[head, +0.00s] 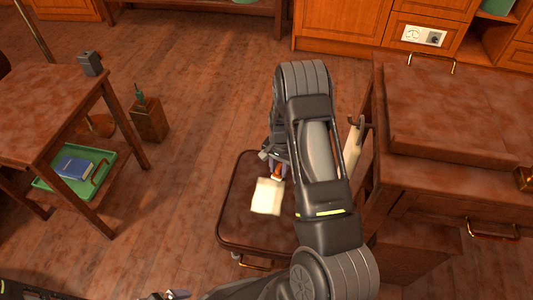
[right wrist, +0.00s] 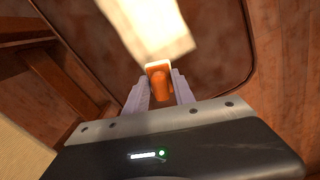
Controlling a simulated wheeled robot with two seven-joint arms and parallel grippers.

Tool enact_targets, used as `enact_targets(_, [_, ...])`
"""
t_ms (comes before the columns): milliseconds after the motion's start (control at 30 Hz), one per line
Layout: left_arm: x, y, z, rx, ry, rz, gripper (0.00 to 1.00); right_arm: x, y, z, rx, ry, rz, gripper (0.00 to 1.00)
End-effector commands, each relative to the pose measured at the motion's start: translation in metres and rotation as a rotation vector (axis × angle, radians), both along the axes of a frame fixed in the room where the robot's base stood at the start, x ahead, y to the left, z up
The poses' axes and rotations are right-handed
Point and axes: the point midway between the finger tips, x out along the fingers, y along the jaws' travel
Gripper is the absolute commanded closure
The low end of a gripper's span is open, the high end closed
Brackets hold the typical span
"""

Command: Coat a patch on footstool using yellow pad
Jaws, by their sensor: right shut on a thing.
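The footstool (head: 240,222) is a low dark reddish-brown piece with a rounded rim, in the middle of the head view; its top also shows in the right wrist view (right wrist: 215,60). The pad (head: 268,197) has a pale yellow flat head and an orange handle. My right gripper (head: 275,166) is shut on the handle, which shows between its fingers in the right wrist view (right wrist: 160,85). The pad lies over the footstool's top; I cannot tell whether it touches. My right arm hides the footstool's right part. Part of my left gripper (head: 165,295) shows at the bottom edge.
A wooden cabinet (head: 450,190) with brass handles stands close on the right, with a pale thing (head: 352,145) hanging at its side. A side table (head: 50,115) with a green tray (head: 45,184) below is at left. A wooden box (head: 149,122) stands beyond it. Floor between is clear.

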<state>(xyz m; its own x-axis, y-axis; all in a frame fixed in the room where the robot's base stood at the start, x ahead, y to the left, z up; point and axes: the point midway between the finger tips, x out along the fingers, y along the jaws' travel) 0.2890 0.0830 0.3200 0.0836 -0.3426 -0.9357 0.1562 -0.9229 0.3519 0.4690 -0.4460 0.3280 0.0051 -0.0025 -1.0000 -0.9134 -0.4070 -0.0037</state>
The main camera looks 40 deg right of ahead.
Motion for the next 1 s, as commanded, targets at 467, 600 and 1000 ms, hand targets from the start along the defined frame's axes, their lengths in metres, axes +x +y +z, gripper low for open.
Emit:
enact_targets(467, [-0.008,-0.007,0.032,-0.011,0.013,-0.018,0.0,-0.002,-0.007,0.045,0.001,0.004,0.004,1.0])
enact_targets(600, [-0.009,-0.008,0.037,-0.013,0.015,-0.021,0.0,-0.002,-0.008,0.055,0.001,0.004,0.004,1.0])
enact_targets(1000, [-0.009,-0.009,0.038,-0.013,0.015,-0.022,0.0,-0.002,-0.009,0.057,0.001,0.004,0.005,1.0])
